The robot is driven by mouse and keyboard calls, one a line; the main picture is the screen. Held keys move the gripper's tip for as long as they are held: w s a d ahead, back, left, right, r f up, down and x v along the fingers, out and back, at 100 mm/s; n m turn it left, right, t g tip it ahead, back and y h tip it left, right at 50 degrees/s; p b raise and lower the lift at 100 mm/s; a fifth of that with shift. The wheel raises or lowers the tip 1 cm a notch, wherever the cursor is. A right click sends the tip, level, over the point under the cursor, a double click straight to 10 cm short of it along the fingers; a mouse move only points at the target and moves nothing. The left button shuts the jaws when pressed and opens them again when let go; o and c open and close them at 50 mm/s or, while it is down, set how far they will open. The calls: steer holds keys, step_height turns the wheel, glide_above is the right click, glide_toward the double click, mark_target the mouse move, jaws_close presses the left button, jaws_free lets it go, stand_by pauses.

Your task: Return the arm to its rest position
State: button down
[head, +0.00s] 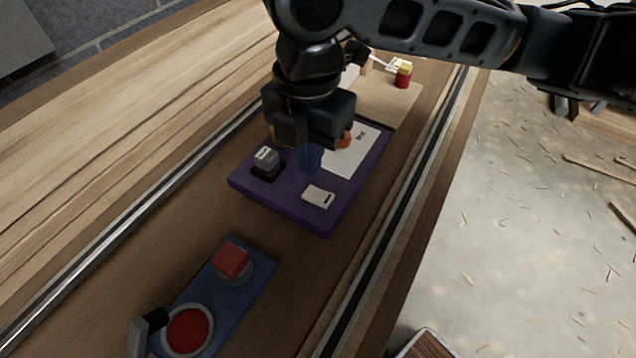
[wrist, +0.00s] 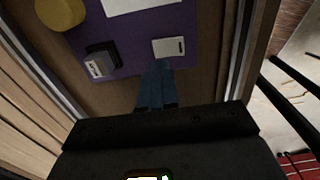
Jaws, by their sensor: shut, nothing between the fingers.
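My gripper (head: 309,158) hangs from my arm over the purple mat (head: 290,208), pointing down. Its blue fingers are together with nothing between them. In the wrist view, the blue fingertips (wrist: 160,66) show near the purple mat (wrist: 140,60), just beside a small white card-like piece (wrist: 169,47). In the head view that white piece (head: 318,196) lies on the mat to the right of and below the fingers. I cannot tell exactly how high the fingers are above the mat.
A black-and-grey block (head: 265,164) stands on the mat's left, near white paper (head: 350,155). An orange-red thing is partly hidden behind my gripper. A blue board (head: 235,295) bears a red block (head: 231,259) and red disc (head: 188,329). A red-and-yellow item (head: 403,75) stands farther back. Metal rails edge the counter.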

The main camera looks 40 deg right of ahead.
steer(key=shift+r+p, duration=0.5)
steer(key=shift+r, duration=0.45)
